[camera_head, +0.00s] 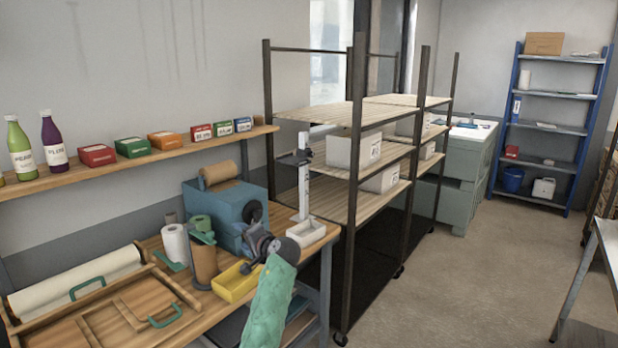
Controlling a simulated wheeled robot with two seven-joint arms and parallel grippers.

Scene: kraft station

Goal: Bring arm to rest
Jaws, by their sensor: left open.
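My left arm comes up from the bottom edge, its green-covered forearm in front of the wooden workbench (318,232). My left gripper (247,266) is dark and small in the picture. It is open, with its fingers pointing left, over or beside the yellow bin (236,285) on the bench. I see nothing held in it. I cannot tell whether it touches the bin. My right gripper is out of view.
A blue machine (215,213), a brown roll (204,267) and a white roll (175,243) crowd the bench behind the gripper. A metal-framed shelf rack (335,199) stands just beyond. The floor (470,270) at right is clear.

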